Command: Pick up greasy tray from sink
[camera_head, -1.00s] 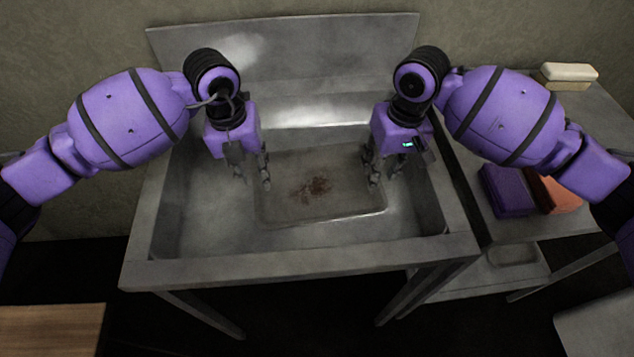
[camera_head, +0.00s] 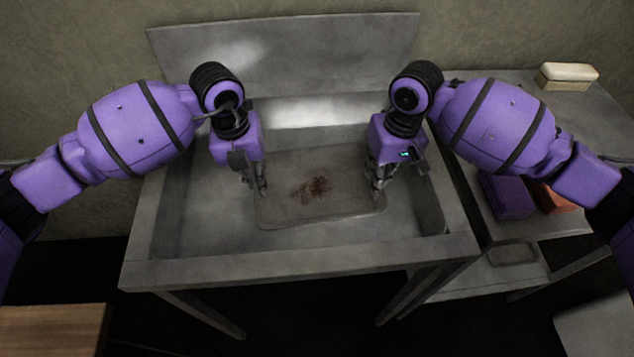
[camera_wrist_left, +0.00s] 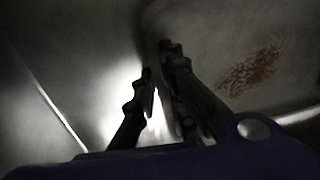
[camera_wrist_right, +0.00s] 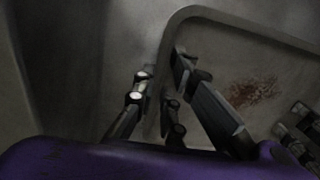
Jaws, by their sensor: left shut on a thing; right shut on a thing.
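The greasy tray (camera_head: 335,208) is a grey metal tray with a reddish-brown stain in its middle. It is in the sink (camera_head: 200,220), and I cannot tell whether it touches the sink floor. My left gripper (camera_head: 258,192) is shut on the tray's left edge. My right gripper (camera_head: 377,190) is shut on the tray's right edge. In the left wrist view the fingers (camera_wrist_left: 160,85) are at the tray's edge, with the stain to the right. In the right wrist view the fingers (camera_wrist_right: 165,85) straddle the tray's rim (camera_wrist_right: 168,50).
A side table at the right holds a purple block (camera_head: 506,195), an orange block (camera_head: 553,196) and a pale box (camera_head: 567,76). The sink's front wall (camera_head: 300,262) and tall back panel (camera_head: 300,60) bound the tray. A wooden surface (camera_head: 50,328) is at the lower left.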

